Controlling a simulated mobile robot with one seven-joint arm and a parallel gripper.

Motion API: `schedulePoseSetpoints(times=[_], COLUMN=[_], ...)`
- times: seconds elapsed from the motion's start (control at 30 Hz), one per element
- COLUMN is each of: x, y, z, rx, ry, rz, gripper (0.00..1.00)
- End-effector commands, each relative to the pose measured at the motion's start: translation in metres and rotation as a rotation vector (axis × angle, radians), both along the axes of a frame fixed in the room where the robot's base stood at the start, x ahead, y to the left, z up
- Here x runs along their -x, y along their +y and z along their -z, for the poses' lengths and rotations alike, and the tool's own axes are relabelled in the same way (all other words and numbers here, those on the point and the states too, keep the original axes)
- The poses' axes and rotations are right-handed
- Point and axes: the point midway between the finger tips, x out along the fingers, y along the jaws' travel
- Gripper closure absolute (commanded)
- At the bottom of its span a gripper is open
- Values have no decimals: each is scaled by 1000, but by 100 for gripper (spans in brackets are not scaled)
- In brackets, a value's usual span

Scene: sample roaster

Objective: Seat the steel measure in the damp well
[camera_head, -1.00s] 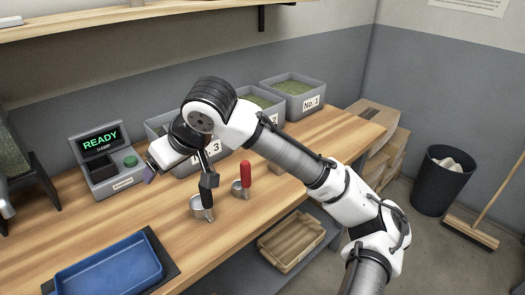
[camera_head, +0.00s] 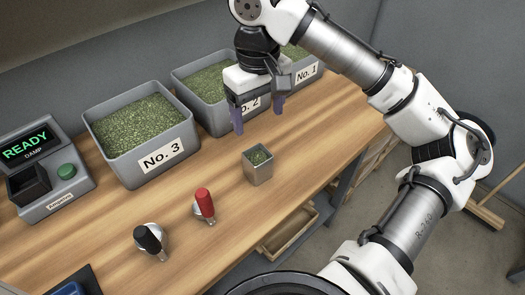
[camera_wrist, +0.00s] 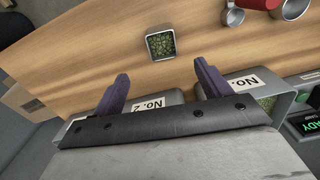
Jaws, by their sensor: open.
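The steel measure (camera_head: 258,168) is a small square metal cup with green beans in it. It stands upright on the wooden bench, in front of the No. 2 bin, and shows in the wrist view (camera_wrist: 161,45). My gripper (camera_head: 258,117) is open and empty, fingers pointing down, above and behind the measure and apart from it. In the wrist view the measure lies beyond the gap between my fingertips (camera_wrist: 161,72). The damp well (camera_head: 28,184) is a dark square socket on the grey meter at the far left, whose screen reads READY, DAMP. Its inside is too dark to make out.
Bins No. 3 (camera_head: 145,135), No. 2 (camera_head: 205,92) and No. 1 (camera_head: 298,62) hold green beans along the wall. The meter has a green button (camera_head: 66,171).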

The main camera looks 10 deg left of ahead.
Motion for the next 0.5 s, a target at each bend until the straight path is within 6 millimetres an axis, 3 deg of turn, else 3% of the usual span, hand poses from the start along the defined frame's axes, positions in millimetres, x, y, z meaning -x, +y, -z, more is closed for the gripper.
schedulePoseSetpoints(times=[0.5], x=[0], y=[0], z=[79], rx=[-1], ry=[2], rz=[1], gripper=[24])
